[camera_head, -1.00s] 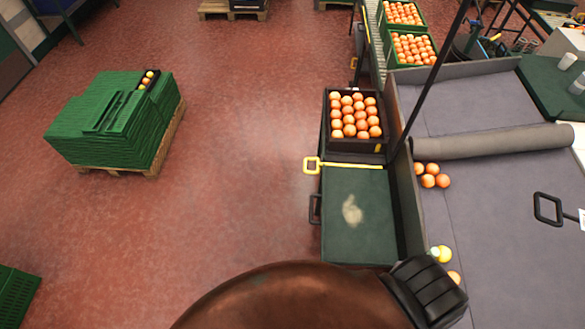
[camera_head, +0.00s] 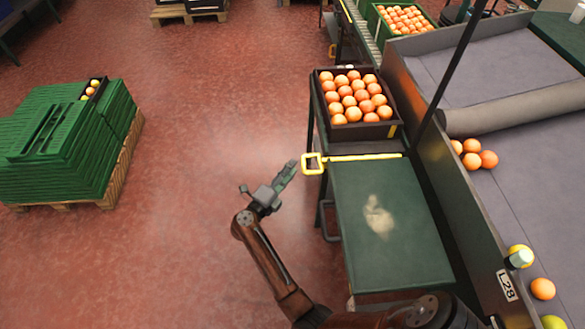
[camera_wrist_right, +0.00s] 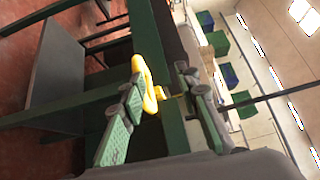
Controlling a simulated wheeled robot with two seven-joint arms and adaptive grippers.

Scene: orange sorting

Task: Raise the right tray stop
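The yellow tray stop (camera_head: 365,157) lies across the green shelf, just in front of a black crate of oranges. Its square loop handle (camera_head: 313,163) sticks out past the shelf's left edge. My right gripper (camera_head: 268,178) is open and empty, just left of the handle in the head view. In the right wrist view the yellow handle (camera_wrist_right: 146,82) shows between my two spread fingers (camera_wrist_right: 160,92). I cannot tell whether either finger touches it. My left gripper is not in view.
The black crate of oranges (camera_head: 357,129) stands behind the stop. The green shelf (camera_head: 400,245) in front is empty apart from a pale worn patch. A dark handle (camera_head: 326,221) juts from its left side. The sorting table with loose oranges (camera_head: 480,160) is at right.

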